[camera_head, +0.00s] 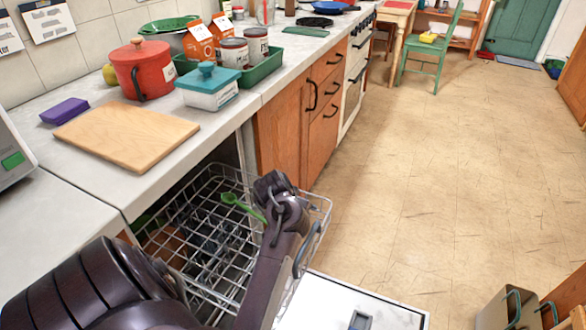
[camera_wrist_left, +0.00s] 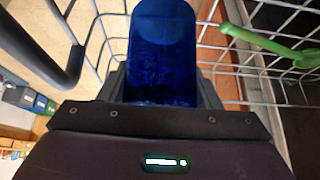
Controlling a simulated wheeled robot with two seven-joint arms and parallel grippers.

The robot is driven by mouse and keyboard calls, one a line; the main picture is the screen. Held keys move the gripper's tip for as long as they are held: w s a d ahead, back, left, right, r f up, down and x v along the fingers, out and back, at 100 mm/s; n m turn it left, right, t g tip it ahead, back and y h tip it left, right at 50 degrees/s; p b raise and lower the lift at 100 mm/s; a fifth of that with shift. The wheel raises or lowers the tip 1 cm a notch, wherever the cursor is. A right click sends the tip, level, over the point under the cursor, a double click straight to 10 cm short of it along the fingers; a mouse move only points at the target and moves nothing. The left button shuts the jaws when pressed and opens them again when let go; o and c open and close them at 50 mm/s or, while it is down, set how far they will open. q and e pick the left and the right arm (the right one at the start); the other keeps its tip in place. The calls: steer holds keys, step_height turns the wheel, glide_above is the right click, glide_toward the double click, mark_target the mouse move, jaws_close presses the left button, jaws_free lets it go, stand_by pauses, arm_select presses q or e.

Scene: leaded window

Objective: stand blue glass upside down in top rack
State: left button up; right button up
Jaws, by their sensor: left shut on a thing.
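The blue glass (camera_wrist_left: 163,50) shows in the left wrist view, between the two fingers of my left gripper (camera_wrist_left: 162,88), which is shut on it. In the head view my left gripper (camera_head: 272,187) is over the right side of the pulled-out wire top rack (camera_head: 320,199); the glass is hidden there behind the gripper and wrist. Rack wires show around and behind the glass in the wrist view (camera_wrist_left: 235,70). I cannot tell whether the glass touches the rack or which end is up. My right gripper is not in view.
A green spoon (camera_head: 240,207) lies in the rack, close left of my gripper; it also shows in the wrist view (camera_wrist_left: 265,40). The white open dishwasher door (camera_head: 385,315) lies below. A cutting board (camera_head: 127,135) and teal-lidded box (camera_head: 207,88) sit on the counter (camera_head: 150,182).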

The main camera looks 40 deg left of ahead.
arm_select(q)
steer(key=shift+f+b, duration=0.4)
steer(key=shift+f, duration=0.15)
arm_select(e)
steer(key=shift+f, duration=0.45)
arm_select(q)
steer(key=o, duration=1.3)
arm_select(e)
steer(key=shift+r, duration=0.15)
arm_select(q)
steer(key=shift+r, duration=0.2)
steer(key=p+v, duration=0.3)
steer(key=v, duration=0.3)
steer(key=shift+s+r, duration=0.15)
steer(key=shift+r, duration=0.15)
steer(key=shift+s+d+r, duration=0.15)
steer(key=shift+s+r, duration=0.1)
steer(key=shift+r, duration=0.05)
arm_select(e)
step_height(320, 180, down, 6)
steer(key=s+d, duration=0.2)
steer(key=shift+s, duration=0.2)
